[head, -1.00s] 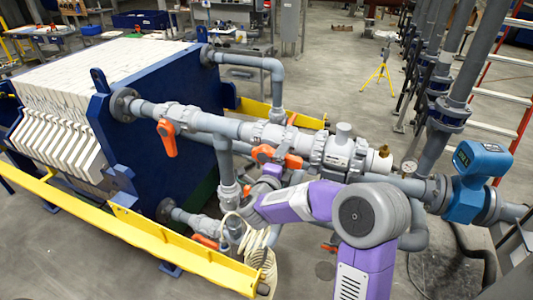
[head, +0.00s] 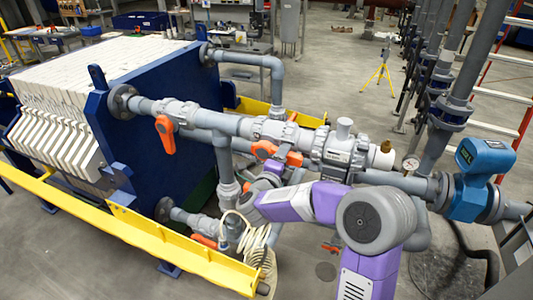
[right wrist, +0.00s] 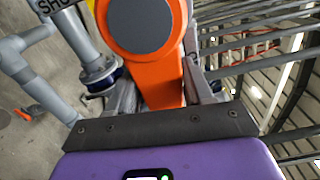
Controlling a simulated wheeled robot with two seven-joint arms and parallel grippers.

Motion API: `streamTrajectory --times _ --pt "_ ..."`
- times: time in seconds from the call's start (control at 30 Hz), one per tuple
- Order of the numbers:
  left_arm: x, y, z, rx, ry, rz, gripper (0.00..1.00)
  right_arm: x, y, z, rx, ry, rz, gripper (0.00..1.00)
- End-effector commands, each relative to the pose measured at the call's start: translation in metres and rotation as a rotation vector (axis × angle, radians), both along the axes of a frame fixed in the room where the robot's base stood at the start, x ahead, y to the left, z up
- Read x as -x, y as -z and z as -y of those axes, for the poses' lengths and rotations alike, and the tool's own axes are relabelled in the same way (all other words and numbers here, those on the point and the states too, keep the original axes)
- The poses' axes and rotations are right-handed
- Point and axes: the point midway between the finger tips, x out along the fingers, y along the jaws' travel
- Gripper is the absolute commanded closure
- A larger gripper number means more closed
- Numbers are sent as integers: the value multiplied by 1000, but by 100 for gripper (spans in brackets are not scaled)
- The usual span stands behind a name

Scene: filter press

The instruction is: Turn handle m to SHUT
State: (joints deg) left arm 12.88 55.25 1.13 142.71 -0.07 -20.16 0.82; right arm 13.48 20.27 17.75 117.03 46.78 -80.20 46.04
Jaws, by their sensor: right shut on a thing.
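An orange handle (head: 266,150) sits on the middle valve of the upper grey pipe. I take it to be handle m, but I cannot read an m on it. My right gripper (head: 272,170) reaches it from below. In the right wrist view the orange handle (right wrist: 168,70) with a round grey hub fills the space between the fingers of my right gripper (right wrist: 165,95), which is shut on it. My left gripper is not in view.
Another orange handle (head: 165,135) hangs down at the left on the same pipe. A yellow rail (head: 170,245) and a coiled hose (head: 258,240) lie below.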

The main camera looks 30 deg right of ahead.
Motion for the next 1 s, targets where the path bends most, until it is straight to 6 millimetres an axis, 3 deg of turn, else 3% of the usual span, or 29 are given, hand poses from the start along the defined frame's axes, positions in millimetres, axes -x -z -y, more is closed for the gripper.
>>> streamTrajectory --times 0.03,0.4,0.77,1.0 --pt "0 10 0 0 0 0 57 -1 7 -2 -16 -3 15 88" --pt "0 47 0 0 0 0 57 -2 17 -3 -117 -5 126 88" --pt "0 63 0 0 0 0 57 -3 21 -5 -167 -8 177 88" --pt "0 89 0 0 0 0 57 -5 28 -7 -229 -9 251 88"
